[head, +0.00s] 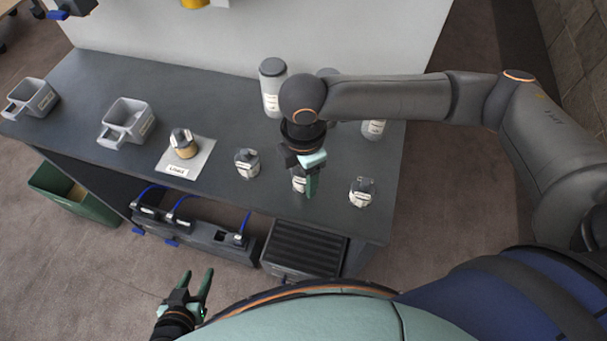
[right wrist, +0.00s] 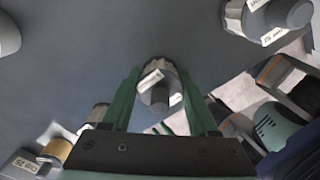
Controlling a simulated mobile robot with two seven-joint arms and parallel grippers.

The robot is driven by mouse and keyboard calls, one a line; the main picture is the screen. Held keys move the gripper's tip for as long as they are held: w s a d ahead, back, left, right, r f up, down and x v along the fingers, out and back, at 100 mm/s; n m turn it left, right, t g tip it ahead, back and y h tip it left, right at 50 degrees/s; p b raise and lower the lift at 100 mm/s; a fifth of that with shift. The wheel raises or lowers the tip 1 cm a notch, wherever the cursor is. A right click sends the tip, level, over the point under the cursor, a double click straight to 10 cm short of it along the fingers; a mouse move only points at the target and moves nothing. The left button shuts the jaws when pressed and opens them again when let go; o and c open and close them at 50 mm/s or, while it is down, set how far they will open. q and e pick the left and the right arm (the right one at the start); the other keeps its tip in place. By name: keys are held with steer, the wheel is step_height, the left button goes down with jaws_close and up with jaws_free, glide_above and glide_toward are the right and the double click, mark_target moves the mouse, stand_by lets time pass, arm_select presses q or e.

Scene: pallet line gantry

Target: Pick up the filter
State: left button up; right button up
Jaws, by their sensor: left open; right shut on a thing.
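Several small grey canisters with white labels, which look like the filters, stand in a row on the dark bench. My right gripper (head: 311,185) points down at the bench and is shut on the middle filter (head: 298,184), mostly hidden behind the fingers. In the right wrist view this filter (right wrist: 157,78) sits between the two green fingers. I cannot tell whether it is clear of the bench. One filter (head: 247,162) stands to its left and another (head: 362,192) to its right. My left gripper (head: 195,287) is open and empty, low in front of the bench.
A canister with a brass-coloured band (head: 183,146) stands on a labelled white pad (head: 203,158). Two grey handled bins (head: 127,122) (head: 33,98) are at the left. A tall white bottle (head: 271,92) stands behind my right gripper. A green bin (head: 72,195) is on the floor.

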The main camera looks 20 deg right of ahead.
steer(key=c, duration=0.6)
